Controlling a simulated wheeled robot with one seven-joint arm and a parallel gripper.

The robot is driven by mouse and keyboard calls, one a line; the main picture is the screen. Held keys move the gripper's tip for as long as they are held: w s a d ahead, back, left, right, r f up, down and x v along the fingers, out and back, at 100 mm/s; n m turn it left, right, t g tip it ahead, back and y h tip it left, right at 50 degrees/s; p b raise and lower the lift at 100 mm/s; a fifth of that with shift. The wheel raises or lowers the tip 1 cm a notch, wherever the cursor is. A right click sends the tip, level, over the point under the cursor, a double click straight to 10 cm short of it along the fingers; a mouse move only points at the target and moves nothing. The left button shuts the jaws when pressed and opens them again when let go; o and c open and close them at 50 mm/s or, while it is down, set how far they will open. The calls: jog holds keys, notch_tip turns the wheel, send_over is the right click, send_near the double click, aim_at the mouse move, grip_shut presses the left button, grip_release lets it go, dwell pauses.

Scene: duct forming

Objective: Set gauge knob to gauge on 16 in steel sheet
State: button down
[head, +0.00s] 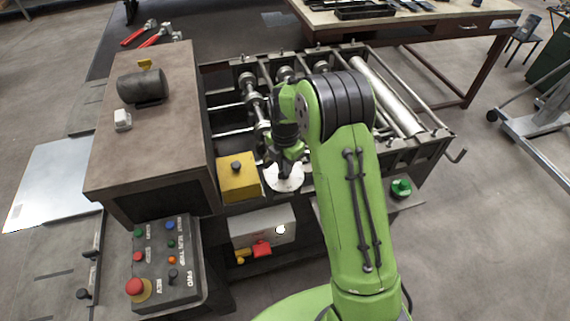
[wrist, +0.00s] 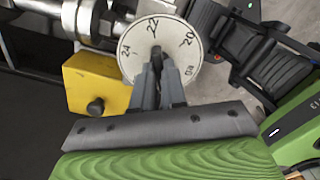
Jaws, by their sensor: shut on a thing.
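The gauge dial (head: 284,178) is a round white disc at the front of the roll machine. In the wrist view the dial (wrist: 178,38) shows the numbers 24, 22 and 20 and the letters "ga". My gripper (wrist: 157,62) is shut at the dial's centre, on the knob, which its fingers mostly hide. In the head view my gripper (head: 285,165) reaches down onto the dial from above. The 16 mark does not show, and the pointer cannot be made out. The steel sheet (head: 50,178) appears to be the bright flat plate at the left.
A yellow block with a black knob (head: 238,178) stands just left of the dial. A control panel (head: 160,262) with buttons is at lower left. A box with a red switch (head: 262,248) sits below the dial.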

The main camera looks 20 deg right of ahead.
jog(key=shift+a+m, duration=0.1)
jog(key=shift+m, duration=0.2)
jog(key=m+b, duration=0.1)
jog(key=m, duration=0.1)
jog(key=shift+m, duration=0.3)
jog(key=m, duration=0.3)
jog(key=shift+m+b, duration=0.3)
jog(key=m, duration=0.6)
jog(key=shift+b, duration=0.4)
jog(key=m, duration=0.5)
jog(key=shift+r+m, duration=0.1)
jog(key=shift+m, duration=0.3)
jog(key=shift+w+m+b, duration=0.1)
jog(key=shift+m+b, duration=0.4)
jog(key=shift+m, duration=2.1)
jog(key=shift+r, duration=0.1)
jog(key=c, duration=1.2)
grip_release()
